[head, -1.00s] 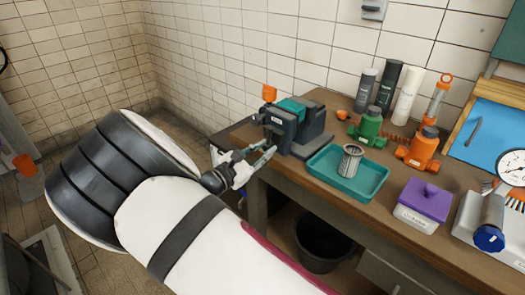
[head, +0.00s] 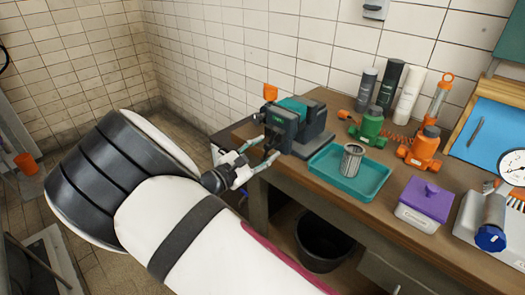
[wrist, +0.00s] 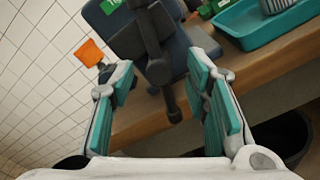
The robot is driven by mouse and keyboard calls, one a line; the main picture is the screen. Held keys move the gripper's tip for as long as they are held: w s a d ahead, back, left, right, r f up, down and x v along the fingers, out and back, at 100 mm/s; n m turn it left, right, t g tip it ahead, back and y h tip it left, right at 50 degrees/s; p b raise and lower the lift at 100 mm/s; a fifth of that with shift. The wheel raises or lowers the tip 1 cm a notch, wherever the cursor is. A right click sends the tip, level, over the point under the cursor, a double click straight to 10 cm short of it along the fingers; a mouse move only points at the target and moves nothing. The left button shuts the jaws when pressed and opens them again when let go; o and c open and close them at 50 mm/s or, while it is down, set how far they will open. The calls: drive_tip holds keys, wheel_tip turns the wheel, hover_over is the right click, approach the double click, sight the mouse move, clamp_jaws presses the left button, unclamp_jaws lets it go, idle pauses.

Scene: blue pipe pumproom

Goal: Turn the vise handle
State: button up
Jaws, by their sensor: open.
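The blue-grey vise (head: 297,133) with a teal top sits on the left end of the workbench. Its dark handle bar (wrist: 171,100) hangs down in front of the screw in the wrist view, ending in a knob. My gripper (head: 263,151) is open at the vise's front side. In the wrist view my gripper (wrist: 162,75) has one teal-padded finger on each side of the handle, with gaps visible between the pads and the bar. The handle is small and partly hidden by the fingers in the head view.
A teal tray (head: 349,192) with a metal filter (head: 352,158) is right of the vise. A black bucket (head: 322,243) stands below the bench (head: 262,184).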

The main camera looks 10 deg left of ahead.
drive_tip(key=v, duration=1.2)
drive_tip(key=shift+c, duration=0.3)
